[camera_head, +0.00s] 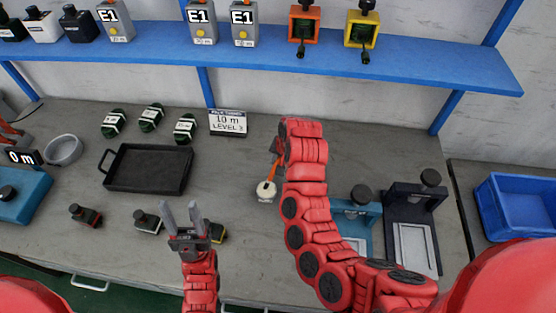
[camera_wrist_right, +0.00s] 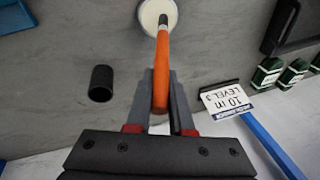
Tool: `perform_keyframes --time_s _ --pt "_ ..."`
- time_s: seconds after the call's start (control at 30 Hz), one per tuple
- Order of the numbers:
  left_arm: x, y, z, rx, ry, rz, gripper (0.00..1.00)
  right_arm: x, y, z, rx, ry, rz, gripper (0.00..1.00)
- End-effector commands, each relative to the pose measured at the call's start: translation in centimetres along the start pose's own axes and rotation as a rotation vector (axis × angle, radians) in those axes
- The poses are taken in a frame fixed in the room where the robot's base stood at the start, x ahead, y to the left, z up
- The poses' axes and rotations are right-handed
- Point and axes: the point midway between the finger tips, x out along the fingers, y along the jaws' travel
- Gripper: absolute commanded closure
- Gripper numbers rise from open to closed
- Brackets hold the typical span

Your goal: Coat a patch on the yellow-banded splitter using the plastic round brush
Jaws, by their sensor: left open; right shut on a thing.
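The yellow-banded splitter (camera_head: 217,234) is a small dark block with a yellow part, low in the head view. My left gripper (camera_head: 181,212) is open just left of it and partly hides it. My right gripper (camera_head: 277,152) is shut on the orange handle of a brush (camera_head: 271,176). The right wrist view shows this handle (camera_wrist_right: 162,60) between the fingers. The brush's far end reaches the mouth of a round white pot (camera_head: 264,193), also in the right wrist view (camera_wrist_right: 149,14). I cannot tell the bristles' shape or how deep they are.
Two similar splitters, red-banded (camera_head: 85,215) and white-banded (camera_head: 147,220), stand to the left. A black tray (camera_head: 147,188) lies behind them. Blue (camera_head: 350,238) and dark (camera_head: 412,250) presses stand right of my right arm. A black cylinder (camera_wrist_right: 101,83) stands near the pot.

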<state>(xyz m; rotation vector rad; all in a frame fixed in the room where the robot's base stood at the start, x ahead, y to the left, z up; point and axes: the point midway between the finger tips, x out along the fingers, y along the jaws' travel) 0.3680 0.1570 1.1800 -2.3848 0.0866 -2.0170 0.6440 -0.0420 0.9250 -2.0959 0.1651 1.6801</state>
Motion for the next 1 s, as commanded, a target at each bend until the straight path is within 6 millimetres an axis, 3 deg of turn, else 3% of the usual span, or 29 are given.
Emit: perform_keyframes --time_s 1.0 --pt "-0.58 0.03 0.10 0.000 0.000 0.000 0.50 0.85 0.23 0.15 0.000 0.000 0.000 1.00"
